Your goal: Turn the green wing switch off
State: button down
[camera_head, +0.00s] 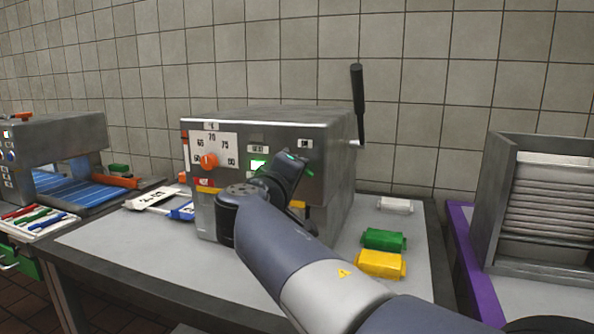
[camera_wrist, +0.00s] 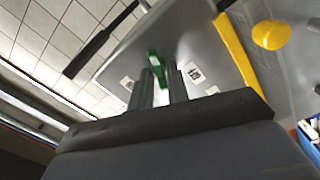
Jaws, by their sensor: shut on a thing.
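The green wing switch (camera_wrist: 156,66) is on the front of a steel machine (camera_head: 335,160). In the wrist view it stands between my two fingers, and my gripper (camera_wrist: 160,85) is shut on it. In the head view my gripper (camera_head: 292,170) is against the upper right of the machine's front, and only a thin green edge of the switch (camera_head: 292,156) shows. The rest of the switch is hidden by my gripper, so its exact angle is hard to tell.
An orange dial (camera_head: 208,160) is on the machine's left front, and a black lever (camera_head: 357,105) rises at its right. Green (camera_head: 384,239), yellow (camera_head: 381,264) and white (camera_head: 394,204) blocks lie on the table right of it. A slatted steel rack (camera_head: 545,205) stands far right.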

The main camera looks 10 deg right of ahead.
jog(key=n+p, duration=0.1)
jog(key=n, duration=0.3)
jog(key=shift+f+n, duration=0.1)
jog(key=shift+n, duration=0.3)
dwell(0.4)
jog(key=c, duration=1.5)
grip_release()
jog(key=shift+c, duration=0.2)
jog(key=shift+a, duration=0.1)
jog(key=v, duration=1)
jog(key=shift+s+a+p, duration=0.2)
jog(key=shift+s+p, duration=0.1)
jog(key=shift+s, duration=0.05)
